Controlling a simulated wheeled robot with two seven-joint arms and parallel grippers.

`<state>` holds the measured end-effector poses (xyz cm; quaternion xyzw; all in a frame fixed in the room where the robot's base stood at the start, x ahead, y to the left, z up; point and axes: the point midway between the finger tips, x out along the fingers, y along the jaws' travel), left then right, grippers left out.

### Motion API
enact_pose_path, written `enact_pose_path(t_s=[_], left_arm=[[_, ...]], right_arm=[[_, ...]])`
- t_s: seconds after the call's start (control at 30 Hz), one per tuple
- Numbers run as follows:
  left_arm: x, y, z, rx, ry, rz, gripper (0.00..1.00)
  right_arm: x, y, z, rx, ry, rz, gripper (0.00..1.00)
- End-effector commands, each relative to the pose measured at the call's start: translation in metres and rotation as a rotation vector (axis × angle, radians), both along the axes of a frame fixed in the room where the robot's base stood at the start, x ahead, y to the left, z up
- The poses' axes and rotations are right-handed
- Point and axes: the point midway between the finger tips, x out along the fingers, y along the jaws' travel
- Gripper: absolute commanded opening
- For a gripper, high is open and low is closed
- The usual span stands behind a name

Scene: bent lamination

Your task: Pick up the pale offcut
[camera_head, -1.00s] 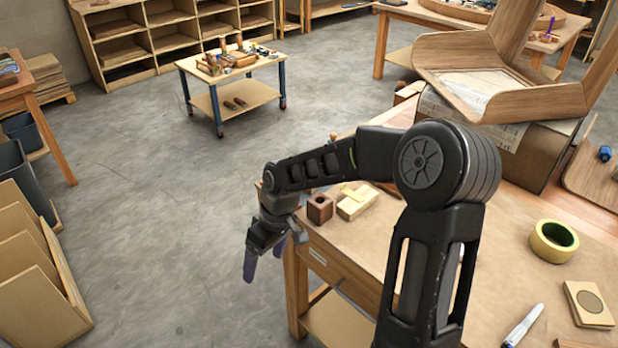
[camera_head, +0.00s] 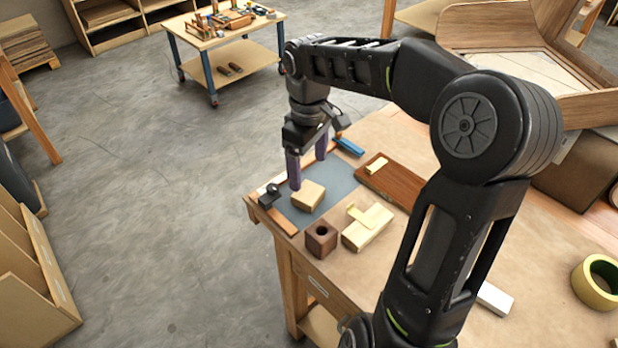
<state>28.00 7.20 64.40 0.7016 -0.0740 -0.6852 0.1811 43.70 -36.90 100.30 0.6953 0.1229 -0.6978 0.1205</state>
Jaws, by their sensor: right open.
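My right gripper (camera_head: 308,168) hangs pointing down over a blue-grey mat (camera_head: 342,186) at the table's left corner. Its two purple fingers are apart with nothing visible between them. A pale wood block (camera_head: 309,196) lies on the mat just in front of the fingers; I cannot tell whether a finger touches it. A second pale block (camera_head: 362,236) lies nearer, off the mat, with a small light-yellow piece (camera_head: 371,216) on it. I cannot tell for sure which pale piece is the offcut. My left gripper is not in view.
A dark wood cube with a hole (camera_head: 321,239) stands beside the second pale block. A brown board (camera_head: 393,186) lies right of the mat. A small black object (camera_head: 269,196) sits at the table's left edge. A yellow-green tape roll (camera_head: 598,284) lies far right.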

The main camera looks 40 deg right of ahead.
Motion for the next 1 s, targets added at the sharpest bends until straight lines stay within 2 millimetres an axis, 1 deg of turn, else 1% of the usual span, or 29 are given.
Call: enact_pose_path(t_s=[0.27,0.53,0.87,1.0], left_arm=[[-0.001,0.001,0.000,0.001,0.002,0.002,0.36],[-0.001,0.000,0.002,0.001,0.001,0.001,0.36],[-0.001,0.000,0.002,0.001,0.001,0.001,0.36],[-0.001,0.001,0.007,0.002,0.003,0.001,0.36]], right_arm=[[0.000,0.000,-0.001,0.000,0.000,0.000,0.84],[0.000,0.000,-0.025,0.001,0.001,0.000,0.84],[0.000,0.000,-0.027,0.001,0.000,0.000,0.84],[0.001,-0.001,-0.039,0.002,0.004,-0.001,0.84]])
